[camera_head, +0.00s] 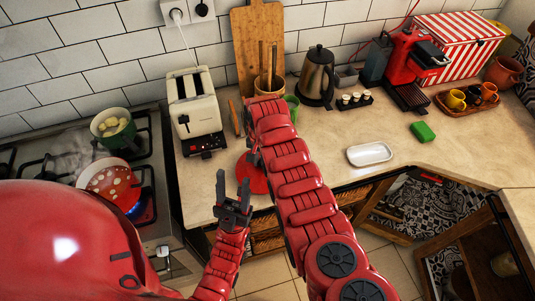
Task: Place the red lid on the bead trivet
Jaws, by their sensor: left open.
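A red lid with white dots (112,183) is on the stove at the left, tilted, by a lit burner. A flat round red piece (251,178) lies on the counter, partly hidden by my right arm; it may be the bead trivet, but I cannot make out beads. My left gripper (233,188) is open and empty, pointing up in the picture, just below and left of the red piece and well right of the lid. My right arm reaches up across the counter; its gripper is mostly hidden, with only a small dark part possibly showing.
A green pot with food (113,127) sits on the back of the stove. A toaster (195,108), cutting board (258,40), kettle (317,77) and red coffee machine (408,62) line the wall.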

